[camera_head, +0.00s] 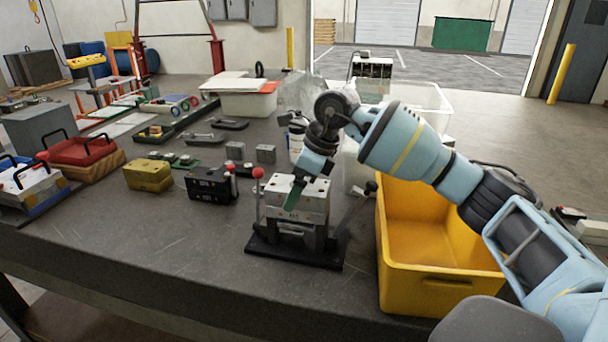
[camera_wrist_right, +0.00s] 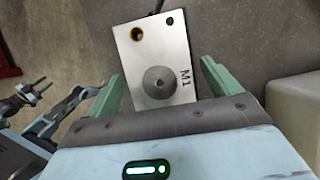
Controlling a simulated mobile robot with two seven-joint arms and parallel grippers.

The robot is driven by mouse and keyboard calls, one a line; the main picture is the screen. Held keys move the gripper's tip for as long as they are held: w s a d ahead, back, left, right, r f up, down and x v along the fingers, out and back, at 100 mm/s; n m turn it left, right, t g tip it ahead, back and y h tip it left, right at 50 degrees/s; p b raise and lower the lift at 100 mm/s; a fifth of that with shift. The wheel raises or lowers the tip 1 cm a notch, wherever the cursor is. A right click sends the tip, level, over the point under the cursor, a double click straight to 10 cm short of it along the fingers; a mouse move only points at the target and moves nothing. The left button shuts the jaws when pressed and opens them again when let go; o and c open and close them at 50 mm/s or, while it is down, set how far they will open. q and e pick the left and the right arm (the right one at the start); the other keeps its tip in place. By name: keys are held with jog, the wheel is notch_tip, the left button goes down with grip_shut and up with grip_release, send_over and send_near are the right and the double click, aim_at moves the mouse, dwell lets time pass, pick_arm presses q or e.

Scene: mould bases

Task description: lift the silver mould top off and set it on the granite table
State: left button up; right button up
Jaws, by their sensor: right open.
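The silver mould top (camera_head: 312,204) is a block resting on dark supports over a black base plate (camera_head: 290,252) on the dark grey table (camera_head: 150,250). In the right wrist view the silver mould top (camera_wrist_right: 150,45) shows a "M1" mark, a central round recess and two corner holes. My right gripper (camera_head: 300,184) is above the block; its open green fingers (camera_wrist_right: 162,72) lie on either side of it, with gaps visible. Contact cannot be told. What looks like my left gripper (camera_wrist_right: 32,92) shows small at the left of the wrist view; its opening is unclear.
A red-knobbed lever (camera_head: 258,195) stands left of the block, and a dark lever (camera_head: 358,203) right. A yellow bin (camera_head: 440,280) is close on the right. A black block (camera_head: 208,185) and a brass block (camera_head: 147,175) lie left. The front-left table is clear.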

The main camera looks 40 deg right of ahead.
aim_at(291, 183)
jog(key=shift+w+f, duration=0.1)
jog(key=shift+f, duration=0.1)
